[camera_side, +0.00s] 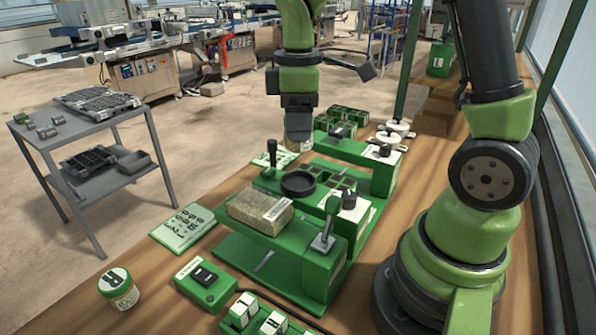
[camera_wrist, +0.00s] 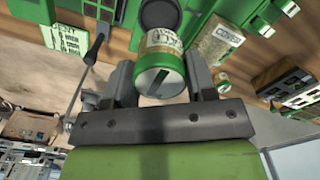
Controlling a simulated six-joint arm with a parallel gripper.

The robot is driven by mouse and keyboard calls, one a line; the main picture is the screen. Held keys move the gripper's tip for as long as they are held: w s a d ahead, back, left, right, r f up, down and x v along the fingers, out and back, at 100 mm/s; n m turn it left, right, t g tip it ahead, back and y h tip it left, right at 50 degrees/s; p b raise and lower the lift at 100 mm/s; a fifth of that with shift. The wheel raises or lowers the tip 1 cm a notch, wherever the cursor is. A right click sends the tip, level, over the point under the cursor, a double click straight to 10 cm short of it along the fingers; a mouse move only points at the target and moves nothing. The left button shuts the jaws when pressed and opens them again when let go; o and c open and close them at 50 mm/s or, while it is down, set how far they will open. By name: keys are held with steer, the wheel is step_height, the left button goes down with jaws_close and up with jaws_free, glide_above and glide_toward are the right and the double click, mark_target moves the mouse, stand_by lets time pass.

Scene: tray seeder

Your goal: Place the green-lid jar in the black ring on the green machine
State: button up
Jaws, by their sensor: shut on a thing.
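My gripper (camera_wrist: 160,82) is shut on a green-lid jar (camera_wrist: 160,62), with one finger on each side. The jar has a white printed label and a dark mark on its lid. In the side view my gripper (camera_side: 298,135) points down, and only a small pale part of the jar (camera_side: 296,146) shows beneath it. The black ring (camera_side: 298,184) lies on the green machine (camera_side: 262,238), nearer the side camera than the jar. In the wrist view the ring (camera_wrist: 158,13) shows just beyond the jar. The jar is apart from the ring.
A green switch box (camera_side: 205,284) lies in front.

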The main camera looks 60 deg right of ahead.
step_height(320, 180, down, 8)
steer(key=shift+r, duration=0.2)
steer(key=shift+f, duration=0.15)
steer(key=o, duration=0.9)
steer(key=shift+o, duration=0.2)
